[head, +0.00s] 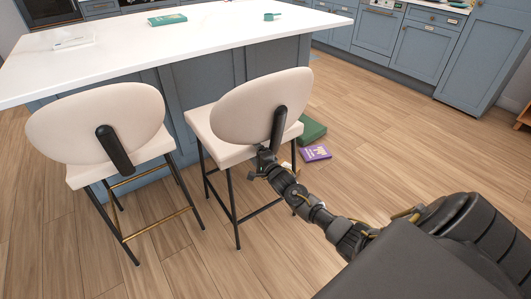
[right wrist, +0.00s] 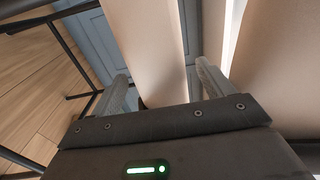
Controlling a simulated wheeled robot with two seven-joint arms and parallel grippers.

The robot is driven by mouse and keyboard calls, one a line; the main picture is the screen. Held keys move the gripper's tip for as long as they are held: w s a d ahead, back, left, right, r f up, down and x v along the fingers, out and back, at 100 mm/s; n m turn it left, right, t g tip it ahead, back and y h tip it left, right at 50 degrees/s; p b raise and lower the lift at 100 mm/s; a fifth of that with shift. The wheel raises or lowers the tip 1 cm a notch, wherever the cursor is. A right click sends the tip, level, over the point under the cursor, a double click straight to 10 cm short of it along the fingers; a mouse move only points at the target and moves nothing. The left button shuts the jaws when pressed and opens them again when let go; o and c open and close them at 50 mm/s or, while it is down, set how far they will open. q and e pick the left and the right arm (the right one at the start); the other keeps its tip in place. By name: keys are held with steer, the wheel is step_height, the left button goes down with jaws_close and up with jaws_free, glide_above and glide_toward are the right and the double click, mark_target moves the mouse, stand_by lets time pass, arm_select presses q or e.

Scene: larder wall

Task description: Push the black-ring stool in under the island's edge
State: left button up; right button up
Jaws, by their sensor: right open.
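The black-ring stool (head: 240,108) has a cream seat and oval back, black legs and a black foot ring. It stands upright at the island (head: 185,43), its back turned towards me. I cannot tell how far its seat reaches under the white top's edge. My right gripper (head: 266,160) is open at the rear of the seat, below the back's black bracket. In the right wrist view the gripper (right wrist: 165,82) has a cream part of the stool (right wrist: 148,45) between and beyond its fingers; contact is unclear. My left gripper is out of view.
A similar stool with a brass ring (head: 100,120) stands to the left. A green box (head: 312,130) and a purple book (head: 316,153) lie on the floor just right of the black-ring stool. Open wooden floor (head: 400,150) lies further right, before blue cabinets (head: 425,50).

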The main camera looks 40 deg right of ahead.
steer(key=shift+w, duration=0.4)
jaws_close()
stand_by(0.4)
